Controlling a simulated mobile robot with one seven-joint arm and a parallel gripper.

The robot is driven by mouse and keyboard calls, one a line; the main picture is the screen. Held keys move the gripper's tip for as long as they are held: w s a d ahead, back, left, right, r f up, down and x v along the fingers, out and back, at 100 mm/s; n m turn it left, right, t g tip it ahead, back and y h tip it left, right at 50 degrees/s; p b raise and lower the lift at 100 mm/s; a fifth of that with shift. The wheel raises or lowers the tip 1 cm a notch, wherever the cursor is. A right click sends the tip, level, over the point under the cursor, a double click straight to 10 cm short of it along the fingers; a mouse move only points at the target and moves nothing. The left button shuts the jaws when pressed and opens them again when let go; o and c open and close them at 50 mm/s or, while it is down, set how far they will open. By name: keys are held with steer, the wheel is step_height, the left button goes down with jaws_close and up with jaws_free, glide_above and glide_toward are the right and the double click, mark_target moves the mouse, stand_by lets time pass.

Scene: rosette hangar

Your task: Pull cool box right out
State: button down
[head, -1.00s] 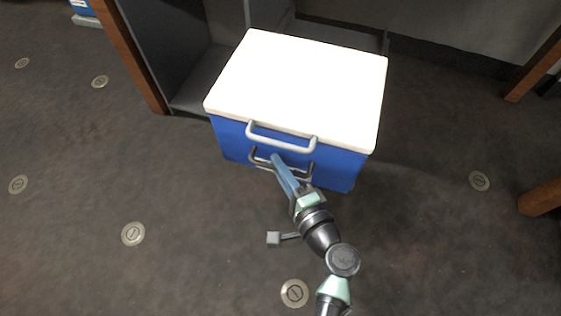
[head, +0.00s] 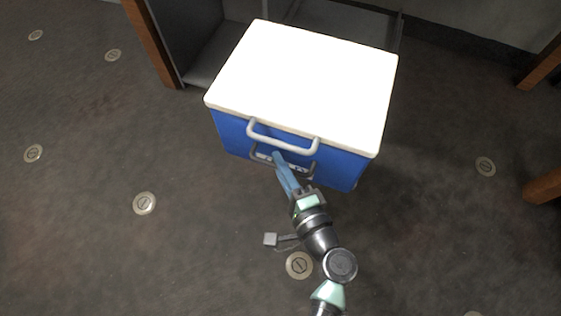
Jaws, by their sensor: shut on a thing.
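The cool box (head: 228,133) is blue with a white lid (head: 310,80). It sits in front of a dark cabinet, its back end close to the cabinet's front opening. A pale grey handle (head: 283,139) runs along the front under the lid edge, and a darker handle sits lower on the front face. My gripper (head: 279,160) reaches up from below to the box's front and is shut at the lower handle. The fingertips and their exact hold are small and partly hidden.
The dark open cabinet (head: 190,35) with a wooden edge post (head: 150,45) stands behind. Wooden legs (head: 543,187) stand at the right. The dark floor with round metal discs (head: 144,203) is clear to the left and in front.

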steer(key=c, duration=0.9)
jaws_free()
steer(key=shift+w+d, duration=0.1)
steer(key=shift+r, duration=0.1)
steer(key=shift+r, duration=0.1)
steer(key=p+v, duration=0.3)
steer(key=v, duration=1)
steer(key=shift+f+p, duration=0.35)
steer(key=shift+p, duration=0.05)
